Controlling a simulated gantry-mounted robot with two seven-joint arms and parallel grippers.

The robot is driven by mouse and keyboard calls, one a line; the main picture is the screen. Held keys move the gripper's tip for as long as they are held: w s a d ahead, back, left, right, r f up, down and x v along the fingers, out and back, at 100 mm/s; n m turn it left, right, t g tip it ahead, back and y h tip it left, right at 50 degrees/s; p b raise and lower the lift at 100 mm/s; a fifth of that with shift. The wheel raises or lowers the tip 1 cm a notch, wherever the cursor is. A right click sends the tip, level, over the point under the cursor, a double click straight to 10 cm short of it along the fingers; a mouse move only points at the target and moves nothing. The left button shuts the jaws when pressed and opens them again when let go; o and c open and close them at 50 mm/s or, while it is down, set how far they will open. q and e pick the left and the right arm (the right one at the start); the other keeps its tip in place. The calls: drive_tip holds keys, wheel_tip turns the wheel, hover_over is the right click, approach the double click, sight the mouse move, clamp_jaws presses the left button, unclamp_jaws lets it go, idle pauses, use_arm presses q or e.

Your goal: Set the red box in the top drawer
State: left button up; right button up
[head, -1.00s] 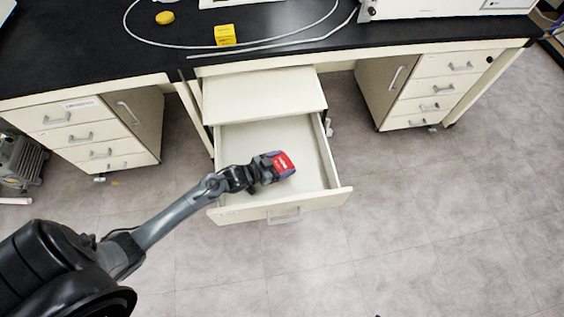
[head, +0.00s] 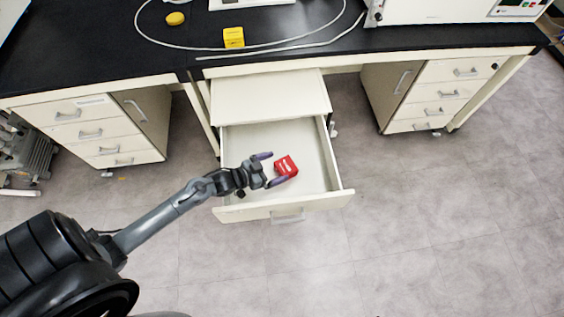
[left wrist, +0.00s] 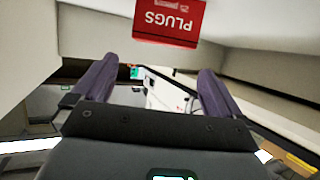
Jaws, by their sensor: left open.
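The red box (head: 286,166) sits inside the open top drawer (head: 335,199). In the left wrist view the red box (left wrist: 169,22), marked "PLUGS", is beyond the fingertips at the top of the picture. My left gripper (head: 270,170) is open with its two purple fingers apart, just to the left of the box and over the drawer. The left wrist view also shows its fingers (left wrist: 155,78) with nothing between them. I cannot tell from the head view whether the box rests flat on the drawer floor. My right gripper is not in view.
The black worktop (head: 110,60) above the drawer carries a yellow cube (head: 234,38), a yellow round thing (head: 175,19) and a pale looping cable. White cabinets (head: 440,90) stand at the right and left. The floor in front is clear.

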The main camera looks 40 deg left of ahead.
use_arm(q)
drive_tip(key=shift+v, duration=0.95)
